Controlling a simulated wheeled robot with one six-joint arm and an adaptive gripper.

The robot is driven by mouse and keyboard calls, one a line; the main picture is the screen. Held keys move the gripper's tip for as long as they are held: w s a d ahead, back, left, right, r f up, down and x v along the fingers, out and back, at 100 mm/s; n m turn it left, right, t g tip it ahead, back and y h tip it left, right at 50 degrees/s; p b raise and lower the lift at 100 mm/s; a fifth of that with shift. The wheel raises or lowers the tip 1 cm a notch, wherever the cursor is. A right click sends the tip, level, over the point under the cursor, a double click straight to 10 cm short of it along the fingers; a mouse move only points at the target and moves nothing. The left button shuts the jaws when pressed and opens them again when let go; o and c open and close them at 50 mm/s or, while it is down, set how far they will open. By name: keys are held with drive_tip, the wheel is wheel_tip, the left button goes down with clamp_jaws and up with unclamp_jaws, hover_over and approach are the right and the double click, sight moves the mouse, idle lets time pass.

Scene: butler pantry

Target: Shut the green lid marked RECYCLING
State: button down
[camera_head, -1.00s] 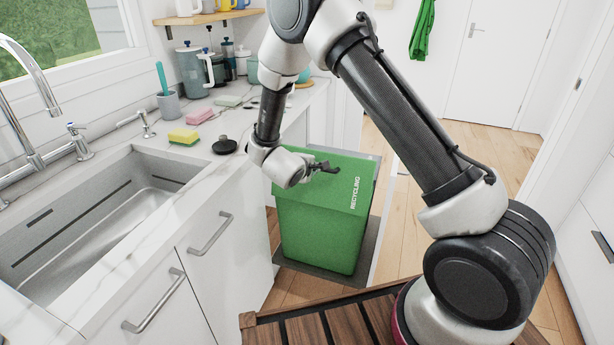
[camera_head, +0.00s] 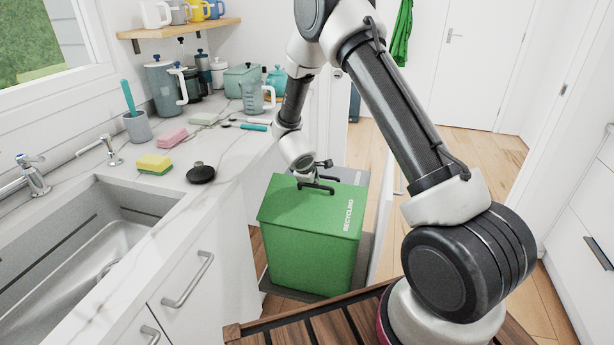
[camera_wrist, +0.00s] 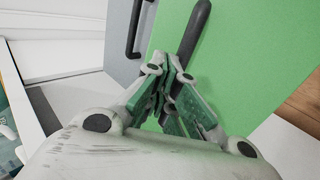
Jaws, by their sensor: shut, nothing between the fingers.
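The green lid marked RECYCLING (camera_head: 285,208) lies flat across the top of the green bin (camera_head: 310,262); I see no gap along its front edge. A dark bar handle (camera_head: 319,188) stands on the lid toward its far side. My gripper (camera_head: 316,178) is low over the far part of the lid, by the handle. In the wrist view my gripper (camera_wrist: 172,75) is shut and empty, its fingertips in front of the handle (camera_wrist: 191,35) and the green lid (camera_wrist: 255,60). Whether the fingers touch the lid or handle, I cannot tell.
A grey lid (camera_wrist: 122,62) with its own dark handle lies beside the green one. White cabinets and a marble counter (camera_head: 150,205) with a sink stand on the left. A wooden slatted surface (camera_head: 290,335) is in front. Wooden floor is open behind on the right.

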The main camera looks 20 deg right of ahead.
drive_tip(key=x, duration=0.4)
drive_tip(key=shift+w+d+f, duration=0.15)
drive_tip(key=shift+d+f, duration=0.05)
drive_tip(key=shift+f, duration=0.1)
drive_tip(key=shift+x, duration=1.2)
drive_tip(key=shift+a+f, duration=0.1)
drive_tip(key=shift+a, duration=0.05)
